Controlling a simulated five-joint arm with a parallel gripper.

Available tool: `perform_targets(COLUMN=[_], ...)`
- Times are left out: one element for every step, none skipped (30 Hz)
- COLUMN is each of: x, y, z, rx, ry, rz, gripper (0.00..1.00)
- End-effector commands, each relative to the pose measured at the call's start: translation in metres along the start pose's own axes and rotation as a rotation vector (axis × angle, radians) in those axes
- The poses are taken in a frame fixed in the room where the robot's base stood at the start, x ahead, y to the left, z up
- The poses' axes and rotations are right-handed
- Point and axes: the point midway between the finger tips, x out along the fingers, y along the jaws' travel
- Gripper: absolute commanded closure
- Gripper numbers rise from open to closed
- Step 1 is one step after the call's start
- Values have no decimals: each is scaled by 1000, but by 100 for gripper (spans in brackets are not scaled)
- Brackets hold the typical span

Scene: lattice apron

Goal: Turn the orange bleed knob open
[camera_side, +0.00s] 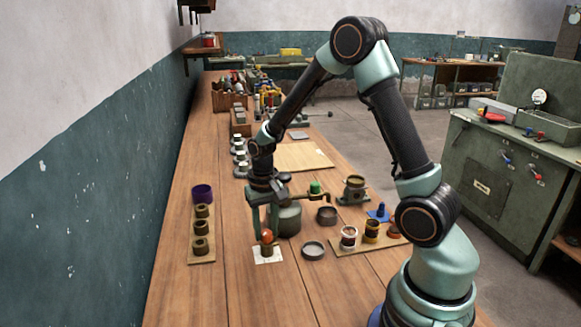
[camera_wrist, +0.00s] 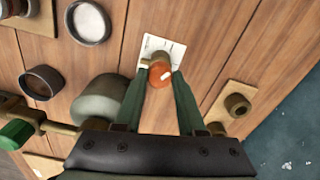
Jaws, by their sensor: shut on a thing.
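The orange bleed knob (camera_side: 267,237) sits on a small brass fitting at the front middle of the bench. In the wrist view the orange knob (camera_wrist: 159,77) has a white mark on its top, right of centre. The fitting stands on a white card (camera_side: 268,257), whose printed marks are too small to read. My gripper (camera_side: 266,233) points down over the knob. In the wrist view my gripper (camera_wrist: 160,80) has its two green fingers on either side of the knob, shut on it. The fingers partly hide the knob's sides.
A grey cylinder (camera_side: 287,222) stands close behind the knob, with a green knob (camera_side: 315,187) beyond. Dark round dishes (camera_side: 313,251) are to the right. A wooden strip with brass rings (camera_side: 202,246) and a purple cup (camera_side: 203,193) are on the left. The bench front is clear.

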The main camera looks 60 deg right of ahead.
Motion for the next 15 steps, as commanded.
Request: perform_targets(x=[-1, -1, -1, -1, -1, -1, -1, -1, -1, -1, -1, -1, -1, -1, -1], y=[0, 0, 0, 0, 0, 0, 0, 0, 0, 0, 0, 0, 0, 0, 0], z=[0, 0, 0, 0, 0, 0, 0, 0, 0, 0, 0, 0, 0, 0, 0], rx=[-44, -72, -109, -138, -166, -201, -228, -255, -288, -313, -336, -366, -387, -408, -434], ry=[-2, -2, -2, -2, -2, -2, -2, -2, -2, -2, -2, -2, -2, -2, -2], rz=[1, 1, 1, 1, 1, 1, 0, 0, 0, 0, 0, 0, 0, 0, 0], gripper=[100, 100, 100, 100, 100, 100, 100, 100, 100, 100, 100, 100, 100, 100, 100])
